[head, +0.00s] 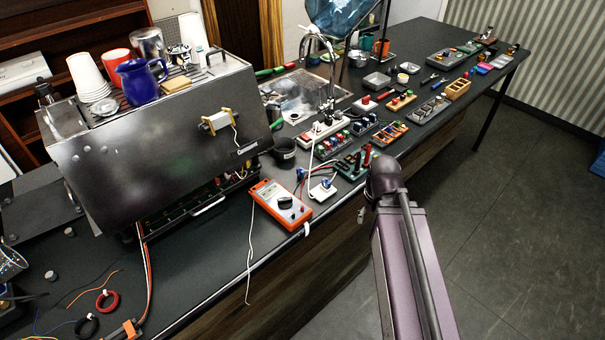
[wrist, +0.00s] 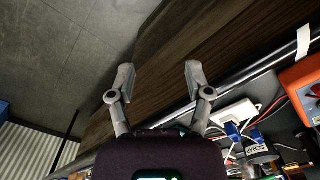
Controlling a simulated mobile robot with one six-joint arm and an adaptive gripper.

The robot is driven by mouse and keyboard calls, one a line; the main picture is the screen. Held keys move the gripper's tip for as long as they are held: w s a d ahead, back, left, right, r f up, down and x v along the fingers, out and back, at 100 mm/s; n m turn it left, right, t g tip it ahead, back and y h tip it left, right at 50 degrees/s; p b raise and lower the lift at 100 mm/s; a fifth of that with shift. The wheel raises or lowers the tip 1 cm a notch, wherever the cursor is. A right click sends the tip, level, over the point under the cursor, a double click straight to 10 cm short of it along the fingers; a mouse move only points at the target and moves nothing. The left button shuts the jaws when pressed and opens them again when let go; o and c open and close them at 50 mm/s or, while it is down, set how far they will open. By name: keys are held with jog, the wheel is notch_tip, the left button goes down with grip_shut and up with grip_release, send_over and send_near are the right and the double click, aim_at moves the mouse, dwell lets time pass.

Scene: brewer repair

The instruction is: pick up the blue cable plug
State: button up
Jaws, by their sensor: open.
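My gripper (wrist: 158,76) is open and empty in the wrist view, its two grey fingers spread apart in front of the dark wood side of the counter. Small blue plugs (wrist: 232,130) show in the wrist view to the right of and below the fingers, beside a white block, with thin wires close by. The gripper is apart from them. In the head view a small blue piece (head: 300,173) stands by the orange multimeter (head: 280,205); I cannot tell for sure which blue piece is the cable plug. My fingers are not clear in the head view.
The dark counter (head: 190,268) carries a metal coffee machine (head: 160,135), a white power strip (head: 324,131) and several coloured terminal blocks. A white cable hangs over the front edge. The floor (head: 500,200) to the right is clear.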

jog(key=shift+c, duration=0.2)
notch_tip(320, 180, up, 11)
jog(key=n+p, duration=0.9)
jog(key=p, duration=0.2)
send_over(300, 170)
jog(key=shift+d+r, duration=0.1)
jog(key=shift+r, duration=0.05)
notch_tip(300, 170, down, 9)
jog(key=b, duration=0.8)
jog(key=shift+r, duration=0.15)
jog(key=shift+f+b, duration=2.6)
jog(key=shift+b, duration=0.2)
